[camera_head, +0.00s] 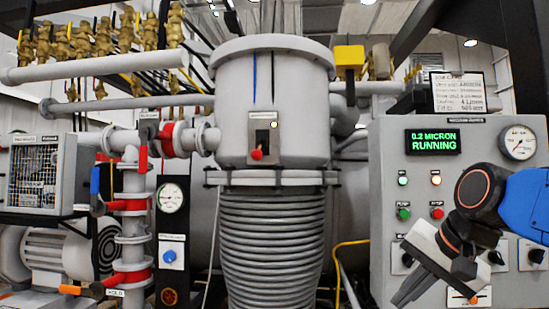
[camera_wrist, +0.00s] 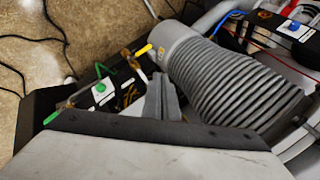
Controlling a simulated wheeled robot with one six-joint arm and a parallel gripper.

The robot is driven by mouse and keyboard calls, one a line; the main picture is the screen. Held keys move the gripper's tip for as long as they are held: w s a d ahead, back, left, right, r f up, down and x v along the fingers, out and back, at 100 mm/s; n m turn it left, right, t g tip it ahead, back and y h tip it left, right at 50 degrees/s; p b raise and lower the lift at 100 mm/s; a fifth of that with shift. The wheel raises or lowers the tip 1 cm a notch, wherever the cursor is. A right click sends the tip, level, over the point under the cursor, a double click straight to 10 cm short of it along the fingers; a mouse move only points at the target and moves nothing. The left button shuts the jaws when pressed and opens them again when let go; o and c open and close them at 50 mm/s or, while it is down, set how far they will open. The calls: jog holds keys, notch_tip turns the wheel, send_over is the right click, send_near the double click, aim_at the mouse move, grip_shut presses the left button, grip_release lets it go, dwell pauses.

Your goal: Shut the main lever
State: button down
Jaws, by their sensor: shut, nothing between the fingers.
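A small lever with a red knob (camera_head: 257,154) sits in a dark slot on a labelled plate on the front of the big grey chamber (camera_head: 290,90). Its knob points down. Other handles are on the pipes at left: a red one (camera_head: 142,160), a blue one (camera_head: 95,181) and an orange one (camera_head: 72,290). The labels are too small to tell which is the main lever. My gripper (camera_head: 404,294) is shut and empty, in front of the control panel at lower right, well away from all these handles. Its fingers (camera_wrist: 163,98) also show in the wrist view.
The control panel (camera_head: 385,170) has a green display (camera_head: 433,141) reading "0.2 MICRON RUNNING", a gauge (camera_head: 518,143) and several knobs. A ribbed grey column (camera_head: 272,250) stands below the chamber; ribbed grey tubing (camera_wrist: 235,85) and loose cables on the floor show in the wrist view.

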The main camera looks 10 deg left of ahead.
jog(key=w+a+r+m+y, duration=0.2)
jog(key=w+a+r, duration=0.2)
jog(key=r, duration=0.6)
jog(key=w+a+r+m+y, duration=0.2)
jog(key=w+a+r, duration=0.3)
jog(key=r, duration=0.6)
jog(key=w+a+r+m+y, duration=0.2)
jog(key=w+a+r+y, duration=0.1)
jog(key=a+r, duration=0.4)
notch_tip(320, 180, up, 4)
jog(key=shift+w+f, duration=0.25)
jog(key=shift+w, duration=0.4)
jog(key=w+a+f, duration=0.2)
jog(key=w+a, duration=0.1)
jog(key=a, duration=0.7)
jog(key=shift+a+f, duration=0.4)
jog(key=shift+r+m, duration=0.1)
jog(key=shift+m, duration=0.2)
